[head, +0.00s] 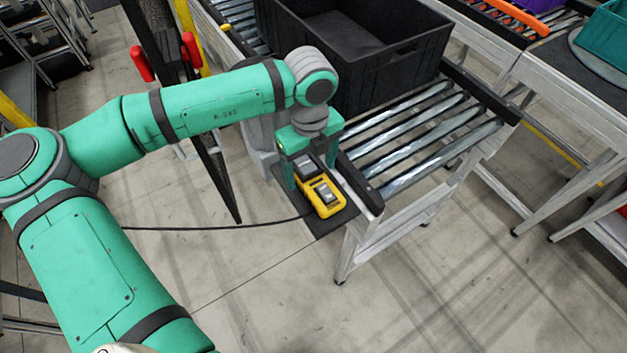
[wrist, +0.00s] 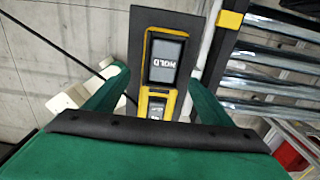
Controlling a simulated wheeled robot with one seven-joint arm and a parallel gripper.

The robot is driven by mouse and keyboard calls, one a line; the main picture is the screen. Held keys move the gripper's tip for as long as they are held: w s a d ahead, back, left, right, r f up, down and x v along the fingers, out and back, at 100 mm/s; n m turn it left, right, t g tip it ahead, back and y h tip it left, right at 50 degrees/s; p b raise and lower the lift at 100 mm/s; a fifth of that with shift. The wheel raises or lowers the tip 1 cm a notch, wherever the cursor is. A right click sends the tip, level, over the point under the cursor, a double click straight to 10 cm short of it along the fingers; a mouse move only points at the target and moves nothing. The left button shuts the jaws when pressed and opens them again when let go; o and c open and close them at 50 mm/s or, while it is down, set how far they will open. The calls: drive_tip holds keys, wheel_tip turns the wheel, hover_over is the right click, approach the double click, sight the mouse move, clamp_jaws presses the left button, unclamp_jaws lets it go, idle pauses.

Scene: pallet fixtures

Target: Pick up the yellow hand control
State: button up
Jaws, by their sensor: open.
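The yellow hand control (head: 327,197) has dark grey panels and lies on a black plate (head: 341,218) beside the roller conveyor in the head view. A black cable runs from it to the left. In the wrist view the hand control (wrist: 164,65) shows a dark panel lettered "HOLD", and its near end is hidden by my gripper's body. My gripper (head: 302,180) is over the plate with its fingers pointing down. In the wrist view the green fingers of my gripper (wrist: 158,92) are apart, one on each side of the hand control, with gaps visible.
A roller conveyor (head: 430,130) stands right of the plate and carries a large black crate (head: 395,75) close behind my gripper. A dark post with red handles (head: 141,64) stands to the left. Open floor (head: 480,290) lies in front.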

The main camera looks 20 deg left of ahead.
drive_tip(key=shift+f, duration=0.3)
drive_tip(key=shift+d, duration=0.1)
drive_tip(key=c, duration=1.4)
drive_tip(key=shift+r, duration=0.1)
